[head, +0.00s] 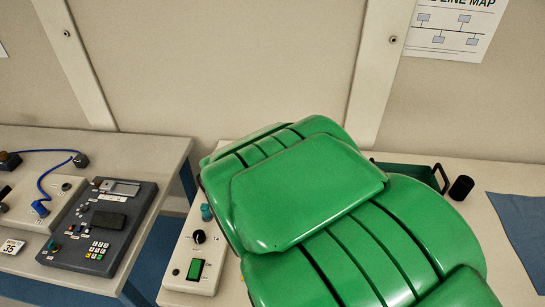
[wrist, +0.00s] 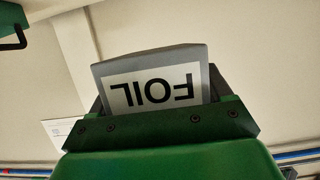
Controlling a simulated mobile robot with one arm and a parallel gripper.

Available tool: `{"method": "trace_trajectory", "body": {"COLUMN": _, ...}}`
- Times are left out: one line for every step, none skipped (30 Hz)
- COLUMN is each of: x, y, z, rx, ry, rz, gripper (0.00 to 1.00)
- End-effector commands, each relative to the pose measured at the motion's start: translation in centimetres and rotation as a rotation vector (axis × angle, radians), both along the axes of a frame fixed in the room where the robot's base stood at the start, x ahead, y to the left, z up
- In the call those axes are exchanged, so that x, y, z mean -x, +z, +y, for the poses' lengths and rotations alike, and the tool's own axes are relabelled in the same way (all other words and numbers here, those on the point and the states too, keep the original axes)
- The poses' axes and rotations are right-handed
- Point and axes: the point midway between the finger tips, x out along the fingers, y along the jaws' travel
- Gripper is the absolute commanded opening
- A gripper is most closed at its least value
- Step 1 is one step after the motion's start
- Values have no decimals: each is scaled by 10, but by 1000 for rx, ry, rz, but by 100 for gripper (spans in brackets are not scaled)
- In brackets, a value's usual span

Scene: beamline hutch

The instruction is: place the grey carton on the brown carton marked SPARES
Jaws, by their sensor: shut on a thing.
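In the wrist view my gripper (wrist: 158,92) is shut on a grey carton (wrist: 195,57), with a dark finger at each side of it. The carton has a white label reading FOIL, which appears upside down in this view. Pale wall is behind it, and I see no contact between the carton and any surface. In the head view my green arm fills the middle and hides the gripper and the carton. The brown carton marked SPARES shows in neither view.
The right bench holds a control box (head: 193,283) with a knob and green switch, a dark green tray (head: 405,170), a black cylinder (head: 461,188) and a blue cloth (head: 525,225). The left bench (head: 140,150) carries a grey panel (head: 85,262). A gap separates the benches.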

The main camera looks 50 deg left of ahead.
Motion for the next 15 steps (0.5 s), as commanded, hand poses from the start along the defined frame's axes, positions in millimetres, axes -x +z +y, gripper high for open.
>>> {"method": "trace_trajectory", "body": {"x": 3, "y": 3, "z": -4, "rx": -2, "ry": 1, "rz": -1, "gripper": 42}}
{"method": "trace_trajectory", "body": {"x": 4, "y": 5, "z": -7, "rx": -2, "ry": 1, "rz": -1, "gripper": 42}}
{"method": "trace_trajectory", "body": {"x": 6, "y": 6, "z": -9, "rx": -2, "ry": 1, "rz": -1, "gripper": 42}}
{"method": "trace_trajectory", "body": {"x": 7, "y": 7, "z": -11, "rx": -1, "ry": 0, "rz": -1, "gripper": 42}}
{"method": "trace_trajectory", "body": {"x": 7, "y": 7, "z": -13, "rx": -1, "ry": 0, "rz": -1, "gripper": 42}}
{"method": "trace_trajectory", "body": {"x": 9, "y": 8, "z": -16, "rx": -1, "ry": 0, "rz": -1, "gripper": 42}}
{"method": "trace_trajectory", "body": {"x": 9, "y": 9, "z": -17, "rx": -1, "ry": 0, "rz": -1, "gripper": 42}}
{"method": "trace_trajectory", "body": {"x": 10, "y": 9, "z": -19, "rx": 0, "ry": 0, "rz": 0, "gripper": 42}}
{"method": "trace_trajectory", "body": {"x": 10, "y": 10, "z": -20, "rx": 0, "ry": -1, "rz": -1, "gripper": 42}}
{"method": "trace_trajectory", "body": {"x": 10, "y": 10, "z": -20, "rx": 0, "ry": -1, "rz": -1, "gripper": 42}}
{"method": "trace_trajectory", "body": {"x": 10, "y": 11, "z": -20, "rx": 0, "ry": -1, "rz": -1, "gripper": 42}}
{"method": "trace_trajectory", "body": {"x": 8, "y": 11, "z": -19, "rx": 0, "ry": -2, "rz": -1, "gripper": 42}}
{"method": "trace_trajectory", "body": {"x": 6, "y": 12, "z": -18, "rx": 0, "ry": -2, "rz": -1, "gripper": 42}}
{"method": "trace_trajectory", "body": {"x": 5, "y": 12, "z": -15, "rx": -1, "ry": -2, "rz": -2, "gripper": 42}}
{"method": "trace_trajectory", "body": {"x": 2, "y": 13, "z": -12, "rx": -1, "ry": -2, "rz": -3, "gripper": 42}}
